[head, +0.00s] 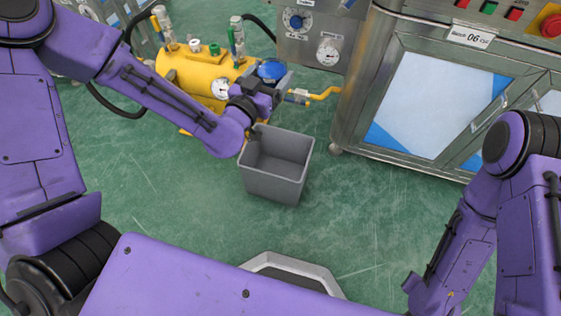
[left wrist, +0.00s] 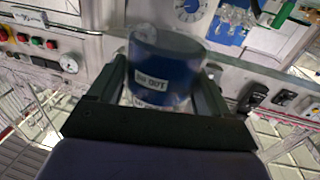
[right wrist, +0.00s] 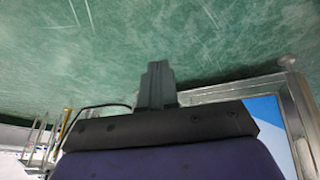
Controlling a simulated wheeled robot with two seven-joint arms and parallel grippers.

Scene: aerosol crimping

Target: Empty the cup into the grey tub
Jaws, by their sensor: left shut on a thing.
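The blue cup (head: 272,70) is in my left gripper (head: 277,86), above and beyond the grey tub. In the left wrist view the cup (left wrist: 163,65) sits between the two dark fingers (left wrist: 160,90), with a white label on its side. I cannot see into the cup or tell what it holds. The grey tub (head: 272,188) stands upright on the green floor, and the part of its inside that shows looks empty. My right gripper (right wrist: 157,86) shows in the right wrist view with its fingers together and nothing between them.
A yellow tank (head: 190,75) with valves and a gauge stands behind the tub, close to my left gripper. A steel cabinet (head: 350,110) with glazed doors stands to the right. The green floor (head: 180,220) around the tub's front and left is clear.

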